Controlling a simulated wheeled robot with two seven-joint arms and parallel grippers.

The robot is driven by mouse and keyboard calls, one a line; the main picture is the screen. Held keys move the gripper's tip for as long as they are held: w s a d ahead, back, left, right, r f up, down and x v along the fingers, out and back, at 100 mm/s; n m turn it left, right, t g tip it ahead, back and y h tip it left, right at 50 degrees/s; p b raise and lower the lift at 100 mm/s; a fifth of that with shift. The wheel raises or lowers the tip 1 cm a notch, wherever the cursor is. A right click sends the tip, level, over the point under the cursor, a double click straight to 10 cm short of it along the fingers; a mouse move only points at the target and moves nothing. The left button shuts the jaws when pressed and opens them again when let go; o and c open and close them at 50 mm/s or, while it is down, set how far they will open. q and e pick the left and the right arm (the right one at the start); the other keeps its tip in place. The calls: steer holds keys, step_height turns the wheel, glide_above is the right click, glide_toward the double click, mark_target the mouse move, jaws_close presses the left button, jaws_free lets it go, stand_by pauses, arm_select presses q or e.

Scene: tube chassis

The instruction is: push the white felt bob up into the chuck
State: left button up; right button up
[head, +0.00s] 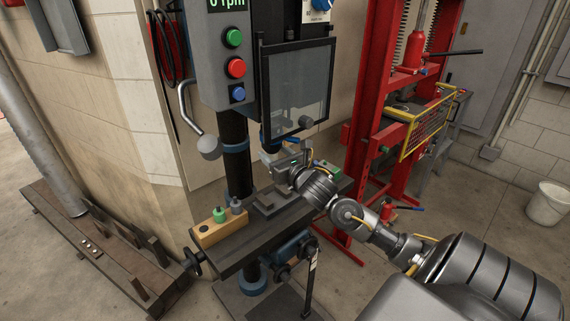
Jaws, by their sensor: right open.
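My right gripper (275,158) reaches in from the right over the drill press table (229,263), just under the clear guard (299,90). Its fingers are small and partly hidden, and it is open. A small pale piece (267,152) at its left end may be the white felt bob, but I cannot tell it from the fingers. The chuck is mostly hidden behind the guard and gripper; a bit of blue shows just above the pale piece. My left gripper is not in view.
A wooden block (209,236) on the table's left holds a green bob (219,214) and a grey-blue bob (236,206). A grey vise (267,203) lies below the gripper. A red press (377,100) stands at right; a white bucket (546,204) stands farther right.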

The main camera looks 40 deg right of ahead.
steer(key=s+a+b, duration=0.1)
steer(key=s, duration=0.6)
steer(key=shift+s+r+b, duration=0.15)
steer(key=shift+s+b, duration=0.05)
steer(key=shift+b, duration=0.15)
